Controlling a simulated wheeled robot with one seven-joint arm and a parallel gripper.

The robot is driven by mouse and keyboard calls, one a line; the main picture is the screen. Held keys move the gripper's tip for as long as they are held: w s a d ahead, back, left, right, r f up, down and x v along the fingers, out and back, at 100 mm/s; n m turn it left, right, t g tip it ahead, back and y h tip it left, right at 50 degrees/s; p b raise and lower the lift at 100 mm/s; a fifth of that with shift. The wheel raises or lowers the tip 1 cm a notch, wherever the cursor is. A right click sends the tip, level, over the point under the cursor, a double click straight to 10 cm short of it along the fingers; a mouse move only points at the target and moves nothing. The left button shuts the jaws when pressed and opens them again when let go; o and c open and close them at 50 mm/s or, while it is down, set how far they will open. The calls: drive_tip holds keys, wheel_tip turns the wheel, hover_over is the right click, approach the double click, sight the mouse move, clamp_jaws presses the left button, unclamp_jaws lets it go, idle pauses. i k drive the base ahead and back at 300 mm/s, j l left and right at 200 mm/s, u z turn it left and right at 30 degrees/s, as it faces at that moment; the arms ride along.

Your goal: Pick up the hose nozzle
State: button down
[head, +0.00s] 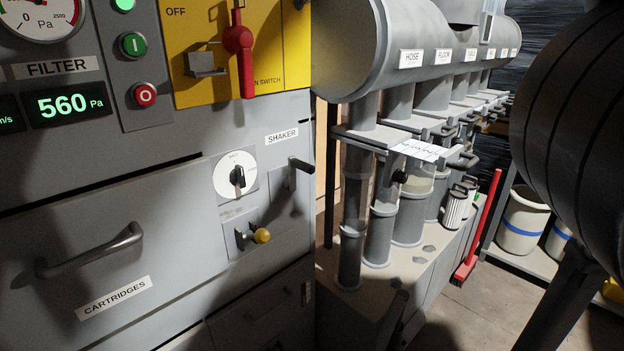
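I cannot make out a hose nozzle for certain. A label reading HOSE (411,58) is on the big grey horizontal duct (375,45), above the nearest vertical pipe (354,205). A dark, slim bar-like object (393,318) stands tilted at the bottom centre, in front of the pipe bench; it is too dark to tell what it is. My gripper is not in view.
A grey cabinet with a CARTRIDGES drawer (165,232), its handle (92,250) and a yellow-knobbed lever (262,235) fills the left. Several pipes stand on a bench (425,265). A red broom (480,235) leans beside it. A large dark cylinder (575,120) blocks the right.

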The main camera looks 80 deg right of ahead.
sight(392, 322)
drive_tip(key=z, duration=1)
drive_tip(key=k+l+z, duration=0.1)
drive_tip(key=k+z, duration=0.2)
drive_tip(key=k+l+z, duration=0.35)
drive_tip(key=k, duration=0.15)
drive_tip(key=j, duration=0.1)
